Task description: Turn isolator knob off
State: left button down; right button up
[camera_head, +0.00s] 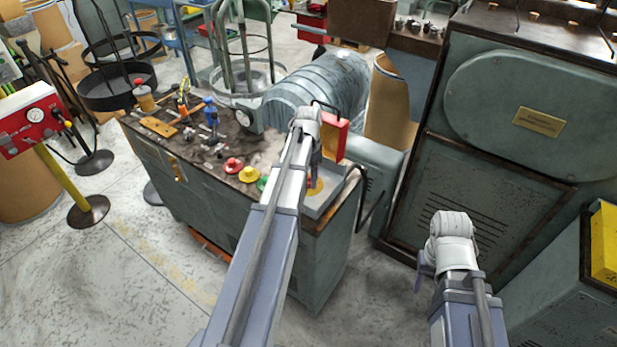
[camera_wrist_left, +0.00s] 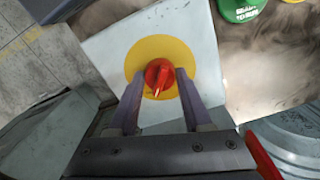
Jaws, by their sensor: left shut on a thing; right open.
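The isolator knob (camera_wrist_left: 158,74) is red, on a yellow disc (camera_wrist_left: 175,52) on a pale grey plate (camera_wrist_left: 107,47). The knob's pale pointer line points toward the lower part of the left wrist view. My left gripper (camera_wrist_left: 160,75) is shut on the knob, one finger on each side. In the head view, my left gripper (camera_head: 315,172) is at the grey isolator box (camera_head: 342,198) at the bench's right end; my arm hides the knob there. My right gripper (camera_head: 419,277) is open and empty, over the floor, apart from the bench.
Red, yellow and green buttons (camera_head: 248,174) sit on the bench (camera_head: 150,128) left of the isolator. A red panel (camera_head: 335,138) stands upright behind my left gripper. A large grey machine (camera_head: 480,170) stands on the right. The floor (camera_head: 120,285) in front is clear.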

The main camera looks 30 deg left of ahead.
pick_arm(q)
jog(key=n, duration=1.3)
jog(key=shift+n, duration=1.9)
jog(key=shift+c, duration=1.7)
grip_release()
jog(key=shift+r, duration=0.1)
